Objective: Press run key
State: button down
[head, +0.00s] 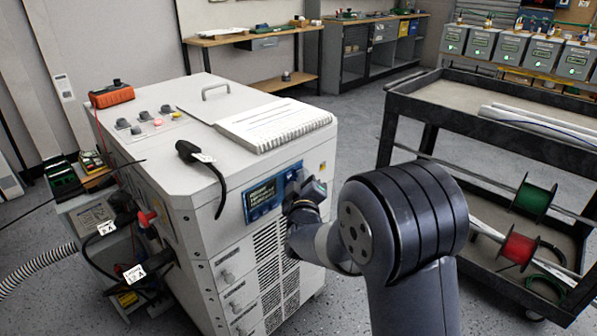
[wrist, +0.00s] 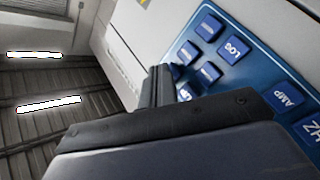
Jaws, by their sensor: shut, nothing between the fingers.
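The blue control panel (head: 259,203) is on the upper front face of the white cabinet (head: 185,205). My gripper (head: 303,184) is at the panel's right end and hides part of it. In the wrist view the panel (wrist: 262,72) carries several blue keys, tilted in the picture. I can read a LOG key (wrist: 235,49), an AMP key (wrist: 287,95) and part of an HZ key (wrist: 313,128). Other key labels are too blurred to read, so I cannot tell which is the run key. My shut, empty fingers (wrist: 161,78) reach the key area; contact cannot be told.
An open notebook (head: 272,124), a black cable connector (head: 195,152) and an orange meter (head: 111,96) lie on the cabinet top. A black cart (head: 436,134) with red and green wire spools stands to the right. Floor shows between cabinet and cart.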

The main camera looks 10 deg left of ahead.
jog(key=shift+w+a, duration=0.1)
jog(key=shift+a, duration=0.05)
dwell(0.4)
jog(key=shift+s+d, duration=0.5)
jog(key=shift+d, duration=0.15)
jog(key=shift+b, duration=0.3)
jog(key=s+d, duration=0.1)
jog(key=d, duration=0.1)
jog(key=s+d+b, duration=0.1)
jog(key=s+d, duration=0.1)
jog(key=shift+b, duration=0.3)
jog(key=shift+s+a, duration=0.1)
jog(key=shift+a, duration=0.05)
dwell(0.6)
